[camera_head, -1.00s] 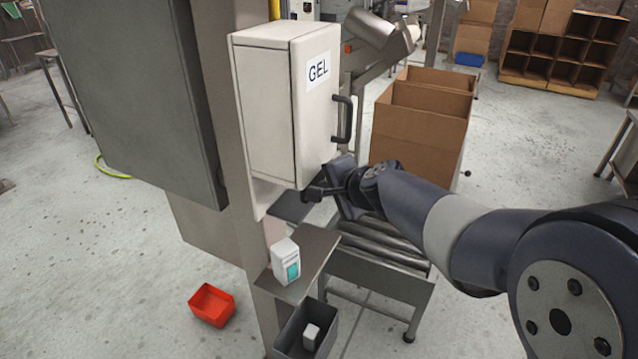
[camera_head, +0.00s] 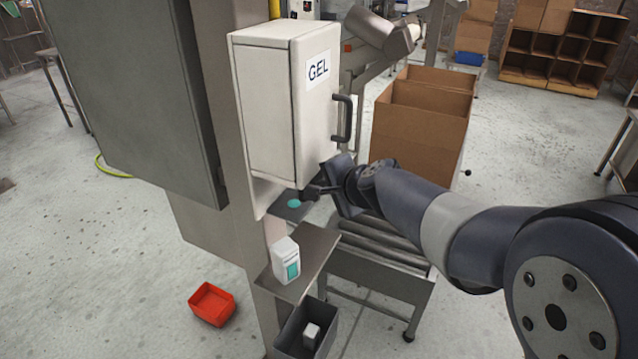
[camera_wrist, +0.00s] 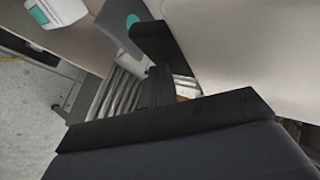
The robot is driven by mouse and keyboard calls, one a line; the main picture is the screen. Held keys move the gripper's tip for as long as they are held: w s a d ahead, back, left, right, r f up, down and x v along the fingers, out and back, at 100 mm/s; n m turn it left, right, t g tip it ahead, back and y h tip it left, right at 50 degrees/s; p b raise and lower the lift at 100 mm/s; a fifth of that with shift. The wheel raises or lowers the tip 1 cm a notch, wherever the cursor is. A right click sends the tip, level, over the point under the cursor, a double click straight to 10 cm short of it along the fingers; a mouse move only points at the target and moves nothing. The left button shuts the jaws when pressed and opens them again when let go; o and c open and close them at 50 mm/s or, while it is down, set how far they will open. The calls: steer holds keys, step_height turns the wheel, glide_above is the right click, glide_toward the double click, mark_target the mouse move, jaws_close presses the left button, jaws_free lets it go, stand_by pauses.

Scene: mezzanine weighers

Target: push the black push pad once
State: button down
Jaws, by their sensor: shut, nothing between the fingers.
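The white box marked GEL (camera_head: 270,105) hangs on a steel post, and its lower edge is by my gripper. In the wrist view a black slab, which looks like the push pad (camera_wrist: 162,46), sits against the pale box. In the head view only a small dark part of this pad (camera_head: 308,194) shows at the box's lower edge, mostly masked by my arm. My gripper (camera_wrist: 156,76) is shut and empty, its tip pointing at the pad. I cannot tell whether they touch. A teal spot (camera_head: 294,203) lies on the grey plate (camera_head: 287,213) below the box.
A white bottle with a teal label (camera_head: 286,262) stands on a steel shelf (camera_head: 318,243) below. A grey bin (camera_head: 293,338) and a red bin (camera_head: 212,304) are lower down. A roller conveyor (camera_head: 385,255) and a cardboard box (camera_head: 420,130) are behind my arm.

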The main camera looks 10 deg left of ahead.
steer(key=shift+s+d+b, duration=0.2)
steer(key=shift+d+b, duration=0.05)
steer(key=shift+d, duration=0.25)
steer(key=shift+s+d+b, duration=0.2)
steer(key=shift+d, duration=0.3)
steer(key=d, duration=0.1)
steer(key=s+d+b, duration=0.1)
steer(key=d, duration=0.1)
steer(key=d+b, duration=0.1)
steer(key=shift+s+d, duration=0.35)
steer(key=shift+s+d+b, duration=0.15)
steer(key=shift+s+d, duration=0.2)
steer(key=shift+d, duration=0.55)
steer(key=shift+s+d+b, duration=0.15)
steer(key=shift+s+d, duration=0.15)
steer(key=shift+d, duration=0.6)
